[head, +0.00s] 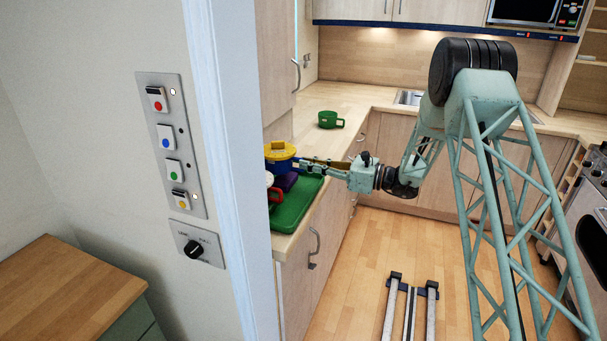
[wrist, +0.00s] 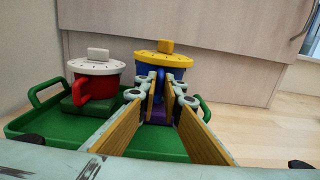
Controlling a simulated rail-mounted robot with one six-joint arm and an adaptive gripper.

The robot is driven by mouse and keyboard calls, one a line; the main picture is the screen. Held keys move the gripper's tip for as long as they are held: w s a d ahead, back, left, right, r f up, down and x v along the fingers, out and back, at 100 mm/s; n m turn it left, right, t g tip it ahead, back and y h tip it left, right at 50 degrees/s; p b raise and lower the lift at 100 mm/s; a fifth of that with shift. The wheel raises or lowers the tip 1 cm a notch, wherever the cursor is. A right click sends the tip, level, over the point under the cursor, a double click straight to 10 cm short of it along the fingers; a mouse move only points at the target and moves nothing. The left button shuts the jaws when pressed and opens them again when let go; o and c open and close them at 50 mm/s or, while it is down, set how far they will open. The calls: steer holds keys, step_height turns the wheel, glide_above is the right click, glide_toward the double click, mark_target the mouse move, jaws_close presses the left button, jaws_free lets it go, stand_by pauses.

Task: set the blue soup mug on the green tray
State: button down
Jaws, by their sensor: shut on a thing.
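The blue soup mug (head: 277,166) has a yellow lid and stands upright at the far side of the green tray (head: 296,205). In the wrist view the mug (wrist: 183,74) shows behind my fingertips, over a purple block (wrist: 158,110). I cannot tell whether it rests on that block or hangs just above it. My gripper (head: 300,163) reaches in from the right. In the wrist view my gripper (wrist: 160,90) is shut on the mug's blue handle. The fingertips hide part of the mug's front and base.
A red mug (wrist: 95,86) with a white lid stands on a green block at the tray's left. A green mug (head: 330,119) stands farther back on the wooden counter (head: 345,96). A white door frame (head: 235,150) hides the tray's left part in the head view.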

mark_target(304, 171)
steer(key=shift+w+a, duration=0.25)
steer(key=shift+w+a, duration=0.2)
steer(key=shift+a, duration=0.2)
steer(key=shift+w+a+f, duration=0.15)
steer(key=shift+a+f, duration=0.05)
steer(key=shift+f, duration=0.15)
steer(key=shift+f+b, duration=0.7)
steer(key=shift+f, duration=0.75)
steer(key=c, duration=2.8)
jaws_free()
steer(key=shift+f, duration=0.15)
steer(key=shift+p+v, duration=0.95)
steer(key=shift+v, duration=5.1)
